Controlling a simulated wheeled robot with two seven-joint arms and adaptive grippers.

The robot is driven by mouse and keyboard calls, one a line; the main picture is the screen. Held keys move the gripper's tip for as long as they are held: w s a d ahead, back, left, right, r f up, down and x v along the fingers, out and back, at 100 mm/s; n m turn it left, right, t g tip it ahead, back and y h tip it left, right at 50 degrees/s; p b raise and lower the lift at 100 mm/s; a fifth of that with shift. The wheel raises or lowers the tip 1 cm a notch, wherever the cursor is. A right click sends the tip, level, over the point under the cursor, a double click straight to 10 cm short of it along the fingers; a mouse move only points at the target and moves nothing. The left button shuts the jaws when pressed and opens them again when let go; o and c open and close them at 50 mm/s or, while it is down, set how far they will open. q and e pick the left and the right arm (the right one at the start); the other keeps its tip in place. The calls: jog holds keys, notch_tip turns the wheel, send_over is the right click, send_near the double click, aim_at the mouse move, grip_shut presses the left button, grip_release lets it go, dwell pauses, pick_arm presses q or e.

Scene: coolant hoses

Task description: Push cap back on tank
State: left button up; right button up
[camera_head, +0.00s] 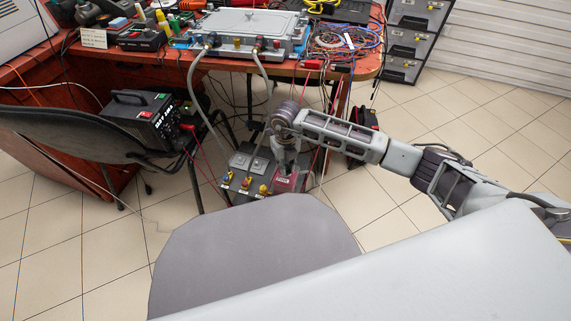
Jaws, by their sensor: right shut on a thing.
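My right arm reaches in from the right, and my right gripper (285,162) points down over the dark floor unit (240,190) below the bench. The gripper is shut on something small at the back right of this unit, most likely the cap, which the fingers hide. I cannot tell whether the cap touches the tank. A pink-red label (288,181) shows just below the fingers. Yellow and blue fittings (245,183) stand along the unit's front. My left gripper is not in view.
Grey hoses (192,80) run from a metal box (245,27) on the red bench (110,50) down towards the unit. A black power supply (145,118) and a dark chair (60,135) stand at left. Cables (345,45) hang at the bench's right end.

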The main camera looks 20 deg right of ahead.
jog(key=o, duration=0.9)
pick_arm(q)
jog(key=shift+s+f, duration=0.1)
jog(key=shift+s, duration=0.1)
pick_arm(e)
jog(key=o, duration=0.3)
jog(key=shift+r, duration=0.15)
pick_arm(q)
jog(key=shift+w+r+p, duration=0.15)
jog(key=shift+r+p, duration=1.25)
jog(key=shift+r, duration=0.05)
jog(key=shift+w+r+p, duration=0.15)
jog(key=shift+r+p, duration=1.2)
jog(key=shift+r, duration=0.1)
pick_arm(e)
jog(key=shift+r, duration=3.35)
